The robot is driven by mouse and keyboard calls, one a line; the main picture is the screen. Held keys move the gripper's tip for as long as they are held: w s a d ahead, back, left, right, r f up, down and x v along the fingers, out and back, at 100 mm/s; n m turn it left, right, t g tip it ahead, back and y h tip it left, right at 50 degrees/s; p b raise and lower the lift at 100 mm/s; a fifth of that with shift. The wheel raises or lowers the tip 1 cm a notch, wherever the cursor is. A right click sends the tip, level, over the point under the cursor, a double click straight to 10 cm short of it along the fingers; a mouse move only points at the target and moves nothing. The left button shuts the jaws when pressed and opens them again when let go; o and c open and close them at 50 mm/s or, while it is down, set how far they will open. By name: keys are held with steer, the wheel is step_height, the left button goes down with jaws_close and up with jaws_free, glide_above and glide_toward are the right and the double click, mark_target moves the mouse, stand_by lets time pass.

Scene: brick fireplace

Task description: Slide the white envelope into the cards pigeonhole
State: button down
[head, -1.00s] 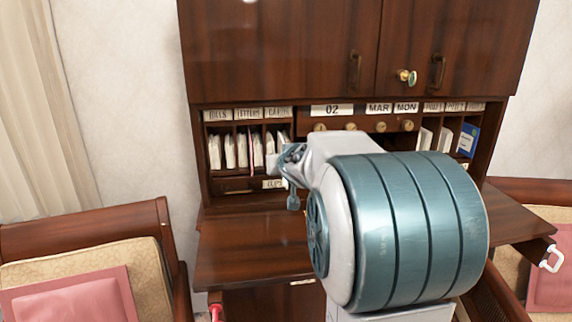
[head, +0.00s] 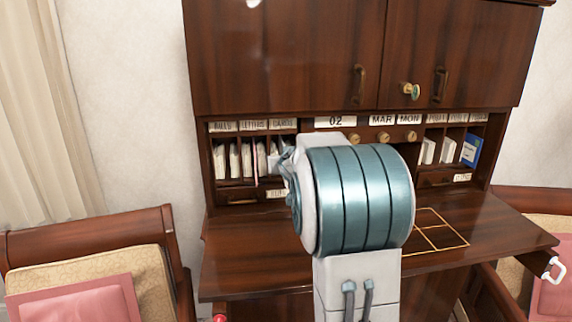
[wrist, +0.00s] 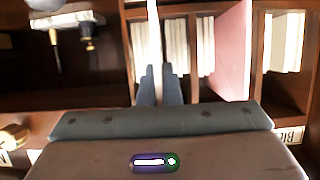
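My gripper (wrist: 158,84) is shut on the thin white envelope (wrist: 154,35), seen edge-on in the wrist view and pointing away from the fingers toward the pigeonholes. In the head view my gripper (head: 284,163) is in front of the cards pigeonhole, under the CARDS label (head: 282,125), partly hidden by my arm. White cards (wrist: 176,45) stand just to the right of the envelope in the wrist view. A pink card (wrist: 233,50) stands farther right. I cannot tell how far the envelope's far edge reaches into the slot.
The bills (head: 222,126) and letters (head: 254,125) pigeonholes lie to the left, filled with white envelopes. Small drawers with brass knobs (head: 383,137) are to the right. A blue booklet (head: 470,150) stands in the right-hand slots. The desk top (head: 245,262) is mostly clear.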

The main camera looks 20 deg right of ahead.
steer(key=shift+w+d+p, duration=0.2)
steer(key=shift+w+p, duration=0.1)
steer(key=shift+w, duration=0.45)
steer(key=shift+w+d+p, duration=0.2)
steer(key=shift+w+p, duration=0.05)
steer(key=shift+w, duration=0.45)
steer(key=c, duration=1.5)
jaws_free()
steer(key=shift+c, duration=0.2)
steer(key=shift+s, duration=0.15)
steer(key=p+v, duration=0.1)
steer(key=v, duration=1.2)
steer(key=shift+s, duration=0.25)
